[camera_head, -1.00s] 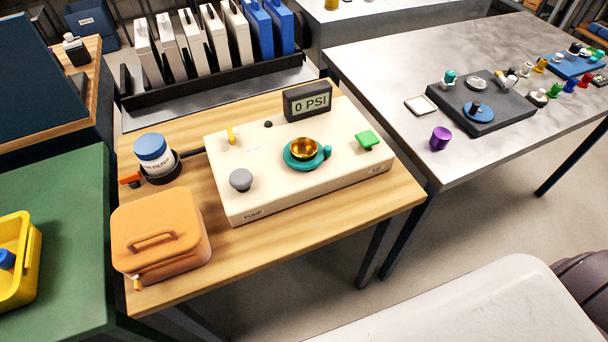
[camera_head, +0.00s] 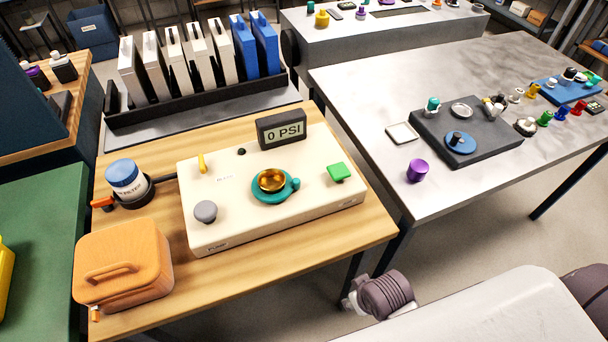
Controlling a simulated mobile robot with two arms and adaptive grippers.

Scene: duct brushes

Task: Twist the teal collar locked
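The teal collar (camera_head: 257,194) is a ring with a small knob at its right side. It sits around a gold cup (camera_head: 272,180) on top of the cream pump box (camera_head: 215,231). A display (camera_head: 281,130) at the back of the box reads 0 PSI. Neither gripper is in view. A dark ribbed part and a white part at the bottom right look like my own arm or body.
The pump box stands on a wooden table (camera_head: 347,247). An orange case (camera_head: 124,262) and a filter jar (camera_head: 127,180) are at its left. A black rack (camera_head: 128,118) of upright panels is behind. A metal table (camera_head: 361,90) with small parts is at the right.

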